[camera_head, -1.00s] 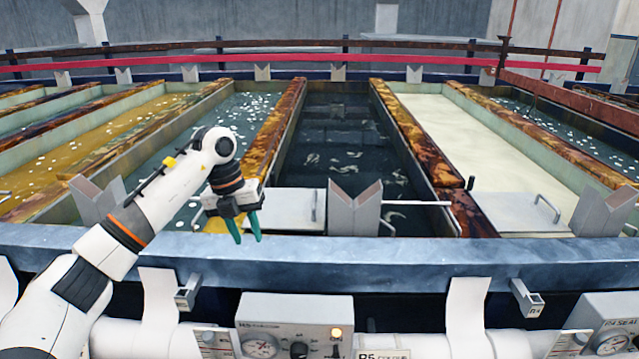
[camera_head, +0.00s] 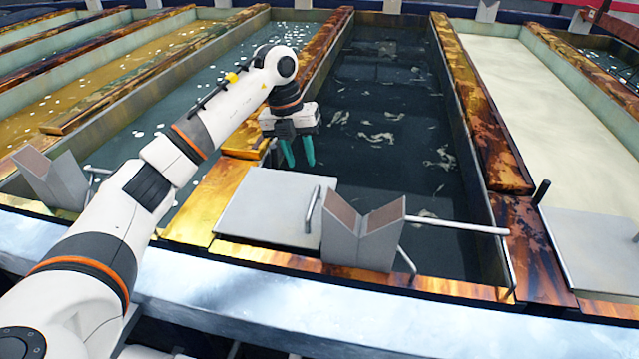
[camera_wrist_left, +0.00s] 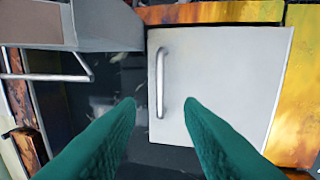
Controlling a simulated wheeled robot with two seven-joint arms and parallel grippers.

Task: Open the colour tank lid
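The grey colour tank lid (camera_head: 262,212) lies flat at the near left end of the dark colour tank (camera_head: 390,110). Its bar handle (camera_head: 313,208) stands along the lid's right edge in the head view. My left gripper (camera_head: 300,162) is open and empty, its green fingers pointing down, appearing above the lid's far edge. In the left wrist view the fingertips (camera_wrist_left: 159,103) are apart, with the handle (camera_wrist_left: 158,83) seen beyond the gap between them. The lid (camera_wrist_left: 225,85) spreads to the right there. No contact with the handle shows. My right gripper is not in view.
A grey V-shaped block (camera_head: 362,238) stands right beside the handle, with a thin rod (camera_head: 458,226) reaching right from it. Rusty tank walls (camera_head: 480,110) flank the dark liquid. A pale tank (camera_head: 545,100) lies right. The blue front rail (camera_head: 240,290) runs along the near edge.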

